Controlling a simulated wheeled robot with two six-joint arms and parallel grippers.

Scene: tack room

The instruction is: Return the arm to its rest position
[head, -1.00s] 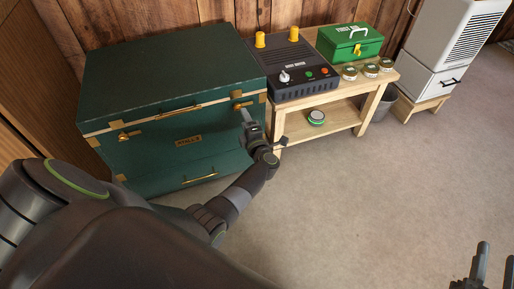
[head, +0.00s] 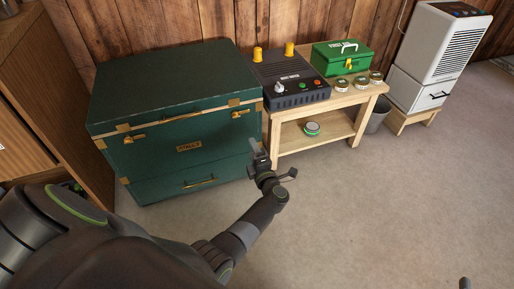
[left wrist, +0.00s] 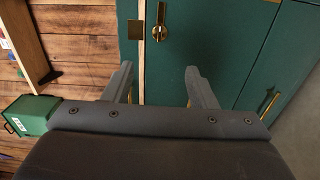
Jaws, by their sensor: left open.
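My left gripper (head: 260,158) is open and empty, in front of the right end of a green trunk (head: 185,165) with brass fittings. In the left wrist view its two fingers (left wrist: 163,86) stand wide apart, with the green trunk front (left wrist: 215,40) and a brass latch behind them. I see a gap between the fingers and nothing in it. The trunk lid is down. Of my right gripper only a dark tip (head: 465,283) shows at the bottom edge, so its jaws are hidden.
A wooden bench (head: 325,103) right of the trunk bears a dark control box (head: 290,80), a green case (head: 341,58) and several round tins. A round tin (head: 312,128) lies on its lower shelf. A grey bin (head: 376,115) and white appliance (head: 437,55) stand farther right. The floor in front is clear.

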